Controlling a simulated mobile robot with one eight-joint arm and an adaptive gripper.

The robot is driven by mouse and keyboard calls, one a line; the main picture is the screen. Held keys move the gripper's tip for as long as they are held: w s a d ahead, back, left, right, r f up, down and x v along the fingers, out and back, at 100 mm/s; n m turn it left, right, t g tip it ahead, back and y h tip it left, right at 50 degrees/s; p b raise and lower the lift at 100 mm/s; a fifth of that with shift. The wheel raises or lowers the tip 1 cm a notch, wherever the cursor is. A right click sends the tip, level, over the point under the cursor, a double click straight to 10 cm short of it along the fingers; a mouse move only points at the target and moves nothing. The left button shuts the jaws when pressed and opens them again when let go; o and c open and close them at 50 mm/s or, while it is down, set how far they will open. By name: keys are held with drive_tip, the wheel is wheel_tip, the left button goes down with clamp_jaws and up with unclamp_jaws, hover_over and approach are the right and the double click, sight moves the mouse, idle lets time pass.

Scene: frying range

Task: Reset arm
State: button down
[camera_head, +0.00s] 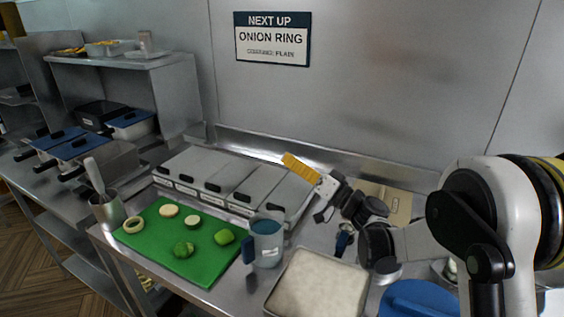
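My gripper (325,197) is at the end of my arm, which reaches in from the right over the steel counter. It is above the right end of the row of lidded bins, near the back wall. A yellow block-like piece (302,168) shows at its far end; I cannot tell whether it is held or part of the gripper. The fingers are small and dark, and their opening is not clear.
A green board (178,242) with several vegetable pieces lies at the front left. Lidded bins (187,168) stand behind it. A blue-grey jug (267,242) and a pale-filled tray (317,285) stand near my arm. A sign (272,39) reads "NEXT UP ONION RING".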

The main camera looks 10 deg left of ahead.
drive_tip(key=s+d+f+p, duration=0.1)
drive_tip(key=d+f, duration=0.2)
drive_tip(key=d, duration=0.5)
drive_tip(key=s+d+f+m+h, duration=0.1)
drive_tip(key=s+d+h, duration=0.5)
drive_tip(key=s+d, duration=0.3)
drive_tip(key=s+d+f+m+g+h, duration=0.1)
drive_tip(key=s+d+m+h, duration=0.1)
drive_tip(key=s+d+h, duration=0.4)
drive_tip(key=s+d+f+m+h, duration=0.1)
drive_tip(key=s+d+m+h, duration=0.1)
drive_tip(key=s+d+h, duration=0.5)
drive_tip(key=shift+s+d+g, duration=0.1)
drive_tip(key=shift+s+d, duration=0.8)
drive_tip(key=shift+s, duration=0.4)
drive_tip(key=shift+s+d+g, duration=0.1)
drive_tip(key=shift+s+d, duration=0.75)
drive_tip(key=shift+s, duration=0.45)
drive_tip(key=shift+s+d+g, duration=0.1)
drive_tip(key=shift+s+d, duration=0.8)
drive_tip(key=shift+s, duration=0.4)
